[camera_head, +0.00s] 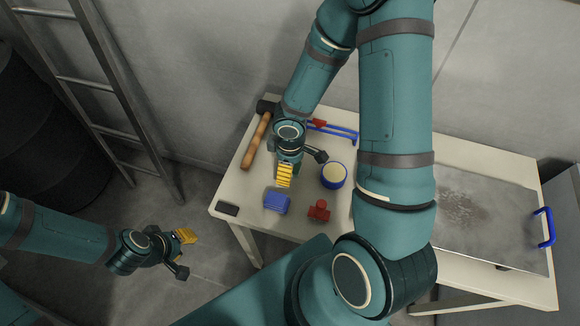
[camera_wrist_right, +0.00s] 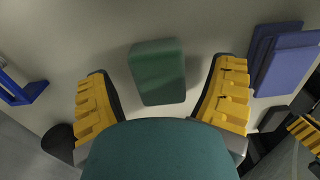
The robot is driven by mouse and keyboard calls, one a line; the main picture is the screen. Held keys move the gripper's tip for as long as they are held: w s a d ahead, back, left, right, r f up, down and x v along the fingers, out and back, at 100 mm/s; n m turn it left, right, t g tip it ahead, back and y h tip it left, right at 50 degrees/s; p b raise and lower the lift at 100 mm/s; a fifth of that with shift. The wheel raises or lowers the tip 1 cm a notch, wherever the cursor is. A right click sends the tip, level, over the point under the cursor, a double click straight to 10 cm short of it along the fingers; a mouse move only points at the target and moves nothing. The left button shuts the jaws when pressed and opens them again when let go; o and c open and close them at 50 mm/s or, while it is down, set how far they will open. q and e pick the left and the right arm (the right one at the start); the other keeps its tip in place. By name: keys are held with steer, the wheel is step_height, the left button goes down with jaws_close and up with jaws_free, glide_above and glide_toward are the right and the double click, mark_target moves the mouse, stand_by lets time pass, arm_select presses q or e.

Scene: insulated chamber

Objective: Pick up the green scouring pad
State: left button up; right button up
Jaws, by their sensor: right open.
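The green scouring pad (camera_wrist_right: 158,75) lies on the table in the right wrist view, a dark green block between the two yellow fingers. My right gripper (camera_wrist_right: 166,68) is open, one finger on each side of the pad with gaps between, so it does not grip it. In the head view my right gripper (camera_head: 284,176) points down over the table's left part, and the pad cannot be made out there. My left gripper (camera_head: 184,238) is off the table at the lower left, and its opening is unclear.
Near the right gripper on the table (camera_head: 235,185) are a blue block (camera_head: 277,202), a red piece (camera_head: 319,210), a blue-rimmed round container (camera_head: 334,176), a wooden-handled hammer (camera_head: 256,140) and a blue-framed tool (camera_head: 340,131). A dark flat item (camera_head: 228,208) lies at the left corner.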

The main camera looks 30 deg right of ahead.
steer(key=c, duration=1.1)
steer(key=shift+o, duration=0.2)
step_height(320, 180, up, 9)
steer(key=p, duration=0.3)
steer(key=shift+r+p, duration=0.3)
steer(key=shift+r, duration=0.25)
steer(key=shift+o, duration=0.4)
steer(key=shift+c, duration=0.8)
